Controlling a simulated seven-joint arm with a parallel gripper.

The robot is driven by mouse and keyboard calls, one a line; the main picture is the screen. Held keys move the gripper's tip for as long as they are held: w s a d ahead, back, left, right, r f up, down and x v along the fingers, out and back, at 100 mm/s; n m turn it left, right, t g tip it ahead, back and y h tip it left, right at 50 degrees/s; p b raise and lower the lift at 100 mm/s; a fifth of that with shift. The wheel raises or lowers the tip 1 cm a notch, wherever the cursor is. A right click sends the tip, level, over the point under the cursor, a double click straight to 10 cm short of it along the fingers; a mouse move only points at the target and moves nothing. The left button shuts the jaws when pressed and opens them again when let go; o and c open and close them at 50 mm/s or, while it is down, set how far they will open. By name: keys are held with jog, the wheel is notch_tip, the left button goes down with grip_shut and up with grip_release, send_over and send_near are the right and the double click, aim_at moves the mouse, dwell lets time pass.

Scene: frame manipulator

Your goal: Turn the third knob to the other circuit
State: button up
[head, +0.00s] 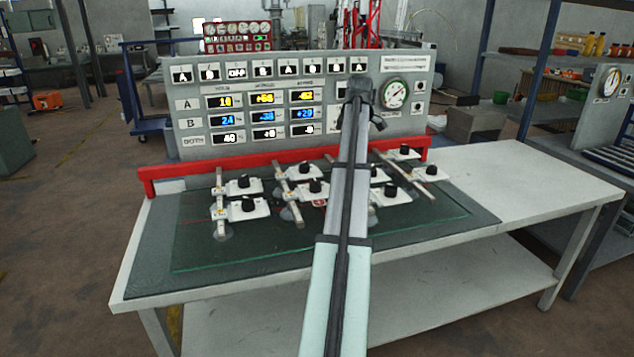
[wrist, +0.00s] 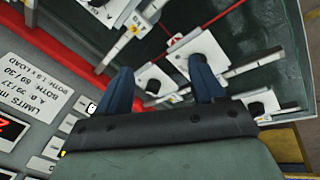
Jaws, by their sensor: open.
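In the head view, several black knobs sit on white blocks along metal bars over a glass plate. Among them are a left front knob (head: 248,204), a middle knob (head: 315,186) and a right knob (head: 431,171). I cannot tell which is the third by counting. In the wrist view, my gripper (wrist: 158,64) has two dark blue fingers spread apart with nothing held.
A grey panel (head: 160,140) with lit number displays, letter tiles and a gauge (head: 393,94) stands behind the knobs. A red rail (head: 290,157) runs along its foot. The white table (head: 530,190) is clear on the right.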

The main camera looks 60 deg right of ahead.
aim_at(315, 185)
jog(key=w+a+m+t+y, duration=0.2)
jog(key=w+a+y, duration=0.1)
jog(key=a, duration=0.2)
jog(key=x, duration=1.3)
jog(key=shift+w+d+f, duration=0.2)
jog(key=shift+w+d, duration=0.05)
jog(key=shift+w, duration=0.15)
jog(key=c, duration=1.1)
jog(key=shift+o, duration=0.2)
